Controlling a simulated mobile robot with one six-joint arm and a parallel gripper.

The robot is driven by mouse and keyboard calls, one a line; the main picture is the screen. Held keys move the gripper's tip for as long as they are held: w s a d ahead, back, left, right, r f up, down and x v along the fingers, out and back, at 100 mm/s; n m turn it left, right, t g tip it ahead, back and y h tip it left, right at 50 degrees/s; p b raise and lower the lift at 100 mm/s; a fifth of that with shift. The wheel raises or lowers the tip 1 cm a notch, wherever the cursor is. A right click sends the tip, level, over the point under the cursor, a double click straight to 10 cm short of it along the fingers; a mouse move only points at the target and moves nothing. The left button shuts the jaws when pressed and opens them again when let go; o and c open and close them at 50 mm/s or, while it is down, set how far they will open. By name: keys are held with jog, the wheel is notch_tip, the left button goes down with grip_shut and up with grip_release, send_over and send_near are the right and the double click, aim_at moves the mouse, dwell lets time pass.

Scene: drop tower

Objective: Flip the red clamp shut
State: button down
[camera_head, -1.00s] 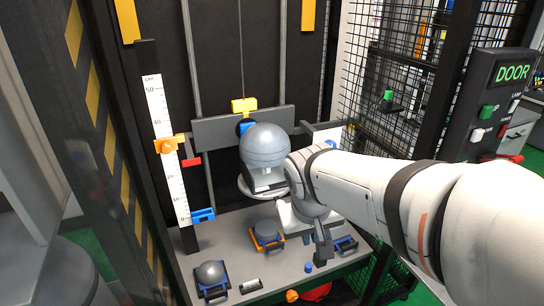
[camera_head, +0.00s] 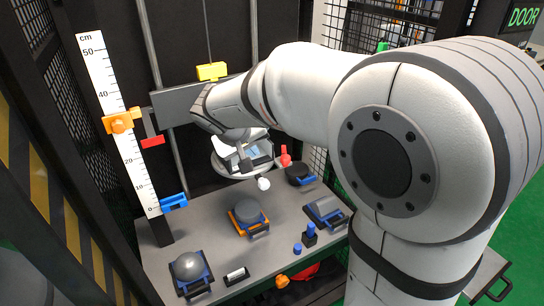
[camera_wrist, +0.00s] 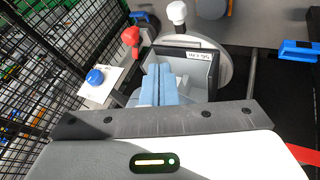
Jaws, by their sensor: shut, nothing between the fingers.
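The red clamp's handle (camera_head: 286,157) stands roughly upright to the right of the round drop platform (camera_head: 218,169) in the head view. In the wrist view the red handle (camera_wrist: 130,36) is at the upper left, beside the dark labelled block (camera_wrist: 212,72). A white-knobbed handle (camera_head: 263,183) is at the front of the platform; its knob also shows in the wrist view (camera_wrist: 177,12). My gripper (camera_wrist: 158,72) is shut and empty, with its pale blue fingers in front of the block and apart from the red handle. My arm hides part of the platform area.
A grey bench (camera_head: 215,265) below carries several small fixtures, including a ball in a blue holder (camera_head: 188,266). The ruler (camera_head: 120,120) with its orange slider (camera_head: 119,121) stands at left. Wire mesh (camera_wrist: 50,65) is close at left in the wrist view.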

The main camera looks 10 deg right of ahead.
aim_at(285, 160)
jog(key=b+x, duration=0.1)
jog(key=x, duration=0.9)
jog(key=shift+w+f, duration=0.1)
jog(key=shift+f, duration=0.1)
jog(key=d, duration=0.1)
jog(key=w+d, duration=0.1)
jog(key=d, duration=0.1)
jog(key=shift+d+r+p, duration=0.1)
jog(key=shift+d+p, duration=0.2)
jog(key=shift+p, duration=0.05)
